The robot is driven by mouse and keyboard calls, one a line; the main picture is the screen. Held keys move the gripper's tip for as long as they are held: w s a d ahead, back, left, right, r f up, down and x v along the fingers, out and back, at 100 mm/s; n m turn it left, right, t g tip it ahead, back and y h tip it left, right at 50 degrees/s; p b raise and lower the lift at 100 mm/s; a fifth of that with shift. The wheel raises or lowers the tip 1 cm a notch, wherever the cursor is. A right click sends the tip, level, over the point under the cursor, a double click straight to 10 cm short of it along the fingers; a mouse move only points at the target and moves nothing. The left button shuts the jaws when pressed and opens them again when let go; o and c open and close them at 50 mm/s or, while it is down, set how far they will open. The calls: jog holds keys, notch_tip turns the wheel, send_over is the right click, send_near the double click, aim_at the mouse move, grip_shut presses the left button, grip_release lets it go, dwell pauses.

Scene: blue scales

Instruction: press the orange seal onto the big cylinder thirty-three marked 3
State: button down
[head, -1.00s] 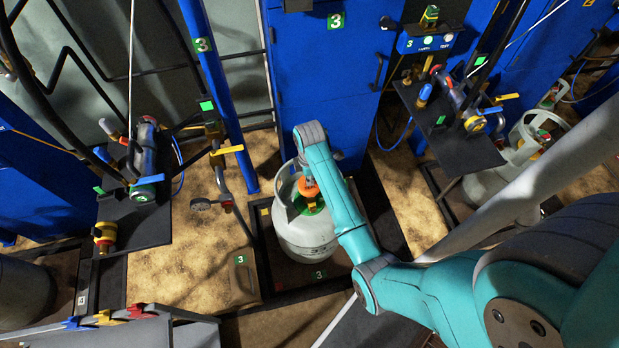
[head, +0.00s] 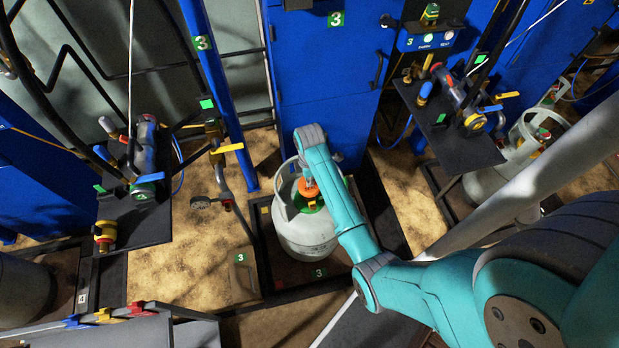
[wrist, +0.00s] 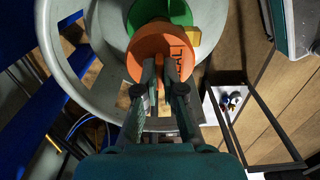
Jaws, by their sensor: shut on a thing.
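The big pale grey cylinder (head: 305,238) stands upright on the scale platform marked 3 (head: 278,273), in the middle of the head view. The orange seal (head: 306,187) is at the cylinder's top, inside its collar, above a green part (head: 311,203). In the wrist view the seal (wrist: 160,45) has dark lettering on its side and overlaps the green part (wrist: 158,12). My gripper (wrist: 161,66) is shut on the seal. I cannot tell whether the seal is fully seated. My arm hides part of the cylinder's right side.
A blue cabinet marked 3 (head: 325,85) stands right behind the cylinder. A black valve shelf (head: 448,125) is at the right and another (head: 140,222) at the left. A pale diagonal pipe (head: 500,200) crosses the right side. Another grey cylinder (head: 485,187) stands further right.

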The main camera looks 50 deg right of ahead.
jog(key=shift+f, duration=0.7)
jog(key=c, duration=1.2)
grip_release()
jog(key=shift+r, duration=0.1)
notch_tip(320, 180, up, 12)
jog(key=shift+f, duration=0.15)
